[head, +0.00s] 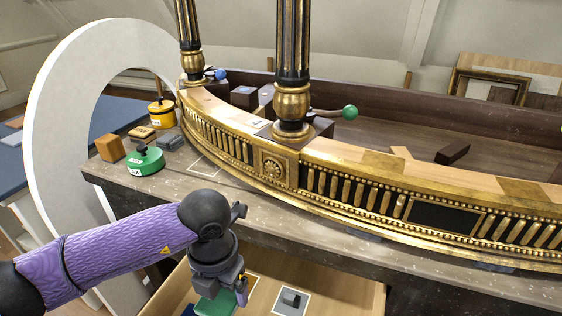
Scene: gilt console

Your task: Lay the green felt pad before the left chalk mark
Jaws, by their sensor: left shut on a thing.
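My left gripper (222,288) comes in from the left on a purple-sleeved arm and points down over an open wooden drawer or tray at the bottom of the view. It is shut on the green felt pad (211,305), which shows just under the fingers, partly cut off by the frame's lower edge. I cannot tell whether the pad still touches the drawer floor. My right gripper is not in view.
On the bench's left end stand a green round weight (145,160), a yellow pot (162,112) and small blocks. The gilt console rail (385,205) and its columns rise behind the bench's front strip.

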